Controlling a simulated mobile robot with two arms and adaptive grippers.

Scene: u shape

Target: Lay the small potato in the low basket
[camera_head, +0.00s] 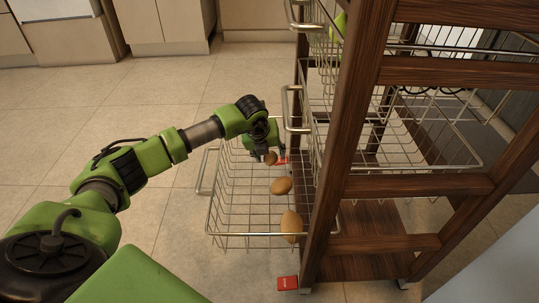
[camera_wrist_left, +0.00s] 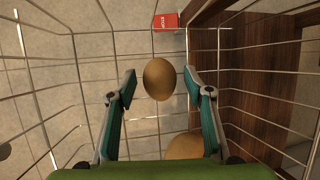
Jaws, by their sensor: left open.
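The low basket (camera_head: 222,236) is a wire basket pulled out at the bottom of the wooden rack. My left gripper (camera_head: 268,156) is inside it near its far end, pointing down and open. The small brown potato (camera_head: 271,159) is at its fingertips. In the left wrist view the potato (camera_wrist_left: 159,79) lies between the two open teal fingers (camera_wrist_left: 159,73), with a gap on each side. I cannot tell whether it rests fully on the wires. Two larger brown potatoes, a middle one (camera_head: 281,186) and a near one (camera_head: 291,223), lie in the basket. My right gripper is not in view.
The wooden rack (camera_head: 350,130) stands close on the basket's right, with more wire baskets (camera_head: 440,160) above. A red box (camera_head: 287,283) is on the floor by the rack's foot. A red box marked STOP shows in the wrist view (camera_wrist_left: 165,22). The tiled floor at left is clear.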

